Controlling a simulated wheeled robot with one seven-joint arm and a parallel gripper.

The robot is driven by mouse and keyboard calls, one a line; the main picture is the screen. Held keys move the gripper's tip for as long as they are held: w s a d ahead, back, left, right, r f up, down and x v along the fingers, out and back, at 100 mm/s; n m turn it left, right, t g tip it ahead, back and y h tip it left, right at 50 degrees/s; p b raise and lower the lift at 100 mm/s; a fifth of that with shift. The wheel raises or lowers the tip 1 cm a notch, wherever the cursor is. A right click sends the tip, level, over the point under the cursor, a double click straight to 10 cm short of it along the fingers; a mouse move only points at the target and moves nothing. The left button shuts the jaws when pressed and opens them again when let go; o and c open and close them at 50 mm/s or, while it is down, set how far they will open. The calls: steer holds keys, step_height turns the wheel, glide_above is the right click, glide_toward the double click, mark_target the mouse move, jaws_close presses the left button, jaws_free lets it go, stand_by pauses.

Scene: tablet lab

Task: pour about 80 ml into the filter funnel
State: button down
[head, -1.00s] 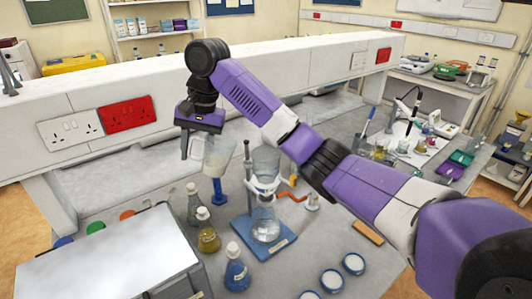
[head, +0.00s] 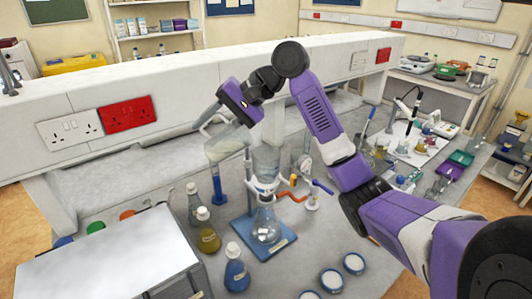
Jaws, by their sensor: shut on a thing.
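My gripper (head: 211,127) is shut on a clear glass beaker (head: 229,144), tilted toward the right. Whether liquid is running out cannot be told. The clear filter funnel (head: 266,160) stands upright on a blue-based stand (head: 275,249), held by a white ring. Under it is a clear conical flask (head: 266,225); any liquid level in it is too faint to judge.
Stoppered flasks stand left of the stand: a yellow one (head: 207,237), a blue one (head: 236,272) and a greyish one (head: 193,205). A slim blue item (head: 217,190) stands behind them. White dishes (head: 331,280) lie in front. A white box (head: 110,255) fills the front left.

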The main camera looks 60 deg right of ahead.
mark_target(217, 116)
steer(key=shift+s+d+r+t+y, duration=0.15)
steer(key=shift+s+r+t+y, duration=0.15)
steer(key=shift+r+t, duration=0.25)
steer(key=shift+s+d+r+t+y, duration=0.2)
steer(key=shift+r+t+y, duration=0.1)
steer(key=shift+r+t, duration=0.25)
steer(key=shift+s+r+t, duration=0.25)
steer(key=shift+r+t, duration=0.05)
steer(key=shift+t, duration=0.1)
steer(key=shift+s+d+r+y, duration=0.1)
steer(key=shift+s+r+y, duration=0.05)
steer(key=shift+r+y, duration=0.15)
stand_by(0.4)
steer(key=shift+s+d+r+t+y+b, duration=0.15)
steer(key=shift+s+d+r+t+y, duration=0.15)
steer(key=shift+s+t, duration=0.25)
steer(key=shift+s+d+r+t+y+b, duration=0.2)
steer(key=shift+s+d+t, duration=0.2)
steer(key=shift+s, duration=0.2)
stand_by(0.6)
steer(key=shift+s+d+r+t, duration=0.1)
steer(key=shift+s+r+t, duration=0.15)
steer(key=shift+s+t, duration=0.1)
